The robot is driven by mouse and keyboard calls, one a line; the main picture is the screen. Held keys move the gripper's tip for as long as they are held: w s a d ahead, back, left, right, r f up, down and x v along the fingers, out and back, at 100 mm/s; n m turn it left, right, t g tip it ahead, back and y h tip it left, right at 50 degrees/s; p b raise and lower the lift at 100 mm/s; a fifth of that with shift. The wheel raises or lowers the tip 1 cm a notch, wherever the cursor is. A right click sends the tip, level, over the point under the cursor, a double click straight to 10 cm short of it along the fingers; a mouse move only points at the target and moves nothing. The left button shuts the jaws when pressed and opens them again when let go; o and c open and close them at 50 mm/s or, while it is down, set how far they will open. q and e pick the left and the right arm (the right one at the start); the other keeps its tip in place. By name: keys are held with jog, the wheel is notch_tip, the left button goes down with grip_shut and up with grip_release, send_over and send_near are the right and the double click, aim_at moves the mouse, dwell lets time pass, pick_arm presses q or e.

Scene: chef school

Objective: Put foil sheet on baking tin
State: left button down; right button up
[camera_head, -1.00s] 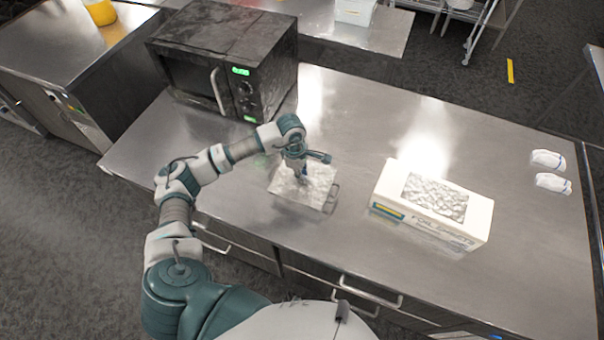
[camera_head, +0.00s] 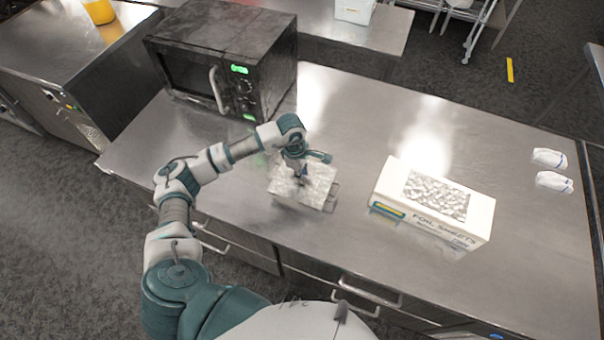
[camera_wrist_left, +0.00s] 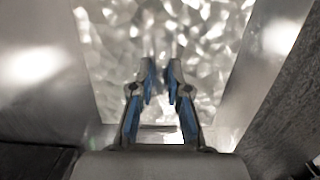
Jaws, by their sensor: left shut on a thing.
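A crinkled silver foil sheet (camera_head: 318,188) lies roughly flat over the baking tin (camera_head: 332,203), which shows only as a metal edge at the sheet's right side. The sheet hides most of the tin, and I cannot tell whether it touches the rim all round. My left gripper (camera_head: 302,178) points down onto the sheet's middle and is shut on it. In the left wrist view the fingertips (camera_wrist_left: 161,84) come close together against the crinkled foil (camera_wrist_left: 195,45). My right gripper is out of view.
A white foil sheets box (camera_head: 465,208) with foil showing on top stands to the right on the steel counter (camera_head: 375,120). A black microwave (camera_head: 225,60) stands behind to the left. Two small white items (camera_head: 549,158) lie at the far right. The counter between is clear.

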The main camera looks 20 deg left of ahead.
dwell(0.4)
pick_arm(q)
jog(key=c, duration=1.1)
grip_release()
jog(key=shift+o, duration=0.2)
jog(key=shift+r+p, duration=1.75)
jog(key=shift+r, duration=1.75)
jog(key=shift+f, duration=0.1)
